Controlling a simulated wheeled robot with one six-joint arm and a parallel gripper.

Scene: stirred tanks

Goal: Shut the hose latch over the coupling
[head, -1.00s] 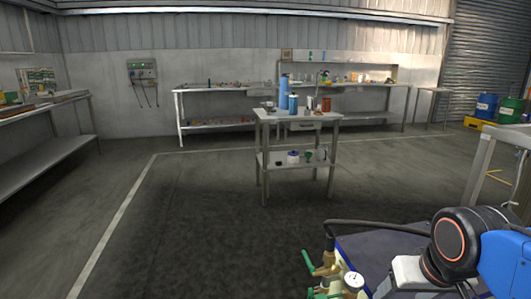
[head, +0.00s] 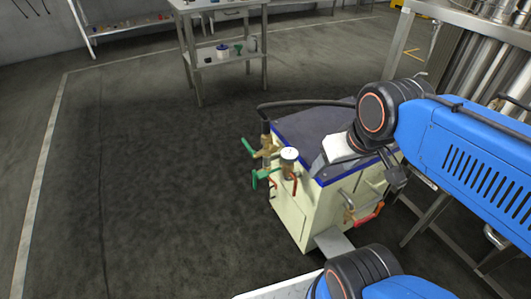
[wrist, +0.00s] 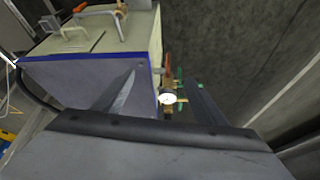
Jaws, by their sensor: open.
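A cream cabinet (head: 305,213) with a dark top and blue edging stands right of centre in the head view. On its left side are brass fittings with green handles (head: 264,176), a white-faced gauge (head: 289,154) and small red levers. A black hose (head: 300,103) runs to a brass fitting (head: 267,146) there. On its right face is another brass fitting with a red handle (head: 368,214). I cannot tell which part is the hose latch. My gripper (wrist: 165,80) is open, above the cabinet top, with the gauge (wrist: 168,98) showing between its fingers. Its fingertips are hard to make out in the head view.
A metal table (head: 213,62) with items on its lower shelf stands behind. A steel rack with tall metal cylinders (head: 478,72) stands at the right. The floor (head: 150,190) left of the cabinet is clear.

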